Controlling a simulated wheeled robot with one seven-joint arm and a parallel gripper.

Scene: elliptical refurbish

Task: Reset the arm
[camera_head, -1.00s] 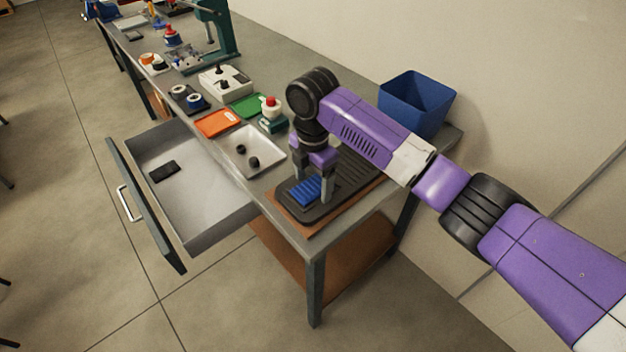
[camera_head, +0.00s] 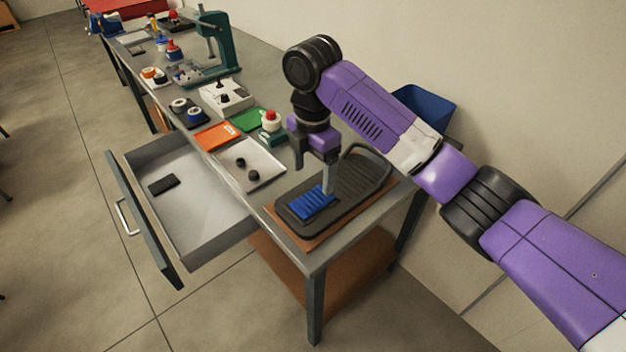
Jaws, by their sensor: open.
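My arm (camera_head: 375,115) is purple, black and white and reaches in from the lower right over the near end of the workbench. My gripper (camera_head: 315,170) points down above the dark ridged tray (camera_head: 350,190). It is open, with nothing seen between its fingers. A blue ridged block (camera_head: 311,203) lies on the left part of the tray, just below and in front of the fingers. The gripper looks raised clear of the block.
An open grey drawer (camera_head: 205,215) sticks out on the left with a dark flat item (camera_head: 164,184) inside. A white tray (camera_head: 265,175), orange tray (camera_head: 217,136), green press (camera_head: 222,50) and other items stand along the bench. A blue bin (camera_head: 432,105) is behind my arm.

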